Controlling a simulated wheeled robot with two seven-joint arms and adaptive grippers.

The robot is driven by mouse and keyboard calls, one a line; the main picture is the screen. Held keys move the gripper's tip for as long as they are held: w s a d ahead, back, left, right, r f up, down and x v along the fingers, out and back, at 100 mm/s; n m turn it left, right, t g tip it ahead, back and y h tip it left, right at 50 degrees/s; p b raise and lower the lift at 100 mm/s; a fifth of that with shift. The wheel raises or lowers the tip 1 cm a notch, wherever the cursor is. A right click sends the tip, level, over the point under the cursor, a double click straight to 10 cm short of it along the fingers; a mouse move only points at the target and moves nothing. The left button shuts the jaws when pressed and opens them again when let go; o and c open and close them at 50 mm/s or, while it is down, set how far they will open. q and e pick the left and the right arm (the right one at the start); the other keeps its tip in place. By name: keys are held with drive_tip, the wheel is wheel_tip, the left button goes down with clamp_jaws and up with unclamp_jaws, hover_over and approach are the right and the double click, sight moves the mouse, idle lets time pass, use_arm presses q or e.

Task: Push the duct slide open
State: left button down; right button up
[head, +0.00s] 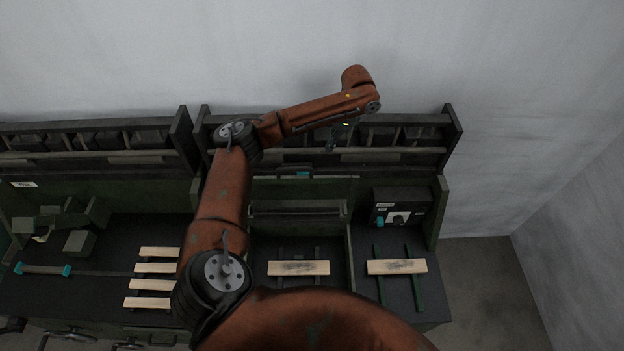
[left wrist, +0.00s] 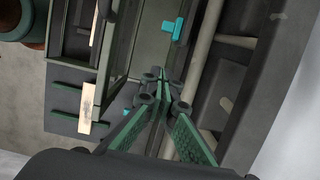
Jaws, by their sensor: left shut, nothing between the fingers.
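A small teal tab (head: 303,174), which looks like the duct slide's handle, sits on the ledge at the top of the middle bay. In the left wrist view the teal tab (left wrist: 173,30) stands ahead of the fingertips, with a visible gap. My left gripper (left wrist: 160,82) is shut and empty, its green-padded fingers together beside a pale round bar. In the head view my left gripper (head: 333,138) shows small and dark at the shelf, to the right of the tab, partly hidden by my arm. How far open the slide stands, I cannot tell. My right gripper is not in view.
A dark control box (head: 402,206) with a teal knob stands at the right. Wooden slats lie in the middle bay (head: 298,268), right bay (head: 397,266) and left bay (head: 155,268). Green blocks (head: 80,243) lie far left. The shelf rail (head: 400,154) runs behind.

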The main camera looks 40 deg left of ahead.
use_arm(q)
drive_tip(key=s+a+b+x, duration=0.1)
drive_tip(key=b+x, duration=0.3)
drive_tip(key=x, duration=1.5)
drive_tip(key=shift+a+r, duration=0.2)
drive_tip(key=shift+r, duration=0.05)
drive_tip(key=shift+w, duration=0.15)
